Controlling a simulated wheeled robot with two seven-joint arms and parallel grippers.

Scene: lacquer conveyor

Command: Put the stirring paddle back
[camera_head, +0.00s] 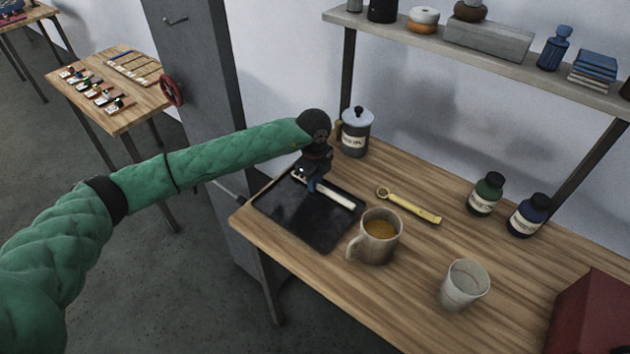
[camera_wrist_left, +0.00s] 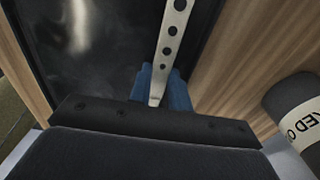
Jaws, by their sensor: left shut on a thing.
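The stirring paddle (camera_head: 338,197) is a pale, flat strip over the black tray (camera_head: 283,226) at the left of the table. In the left wrist view the paddle (camera_wrist_left: 174,35) shows a row of holes and runs away from my gripper. My left gripper (camera_head: 313,184) is shut on one end of the paddle. Its blue fingertips (camera_wrist_left: 162,88) show on either side of the strip in the wrist view. I cannot tell whether the paddle touches the tray. My right gripper is not in view.
A mug (camera_head: 377,238) of amber liquid stands just right of the tray. A red box (camera_head: 595,315) is at right.

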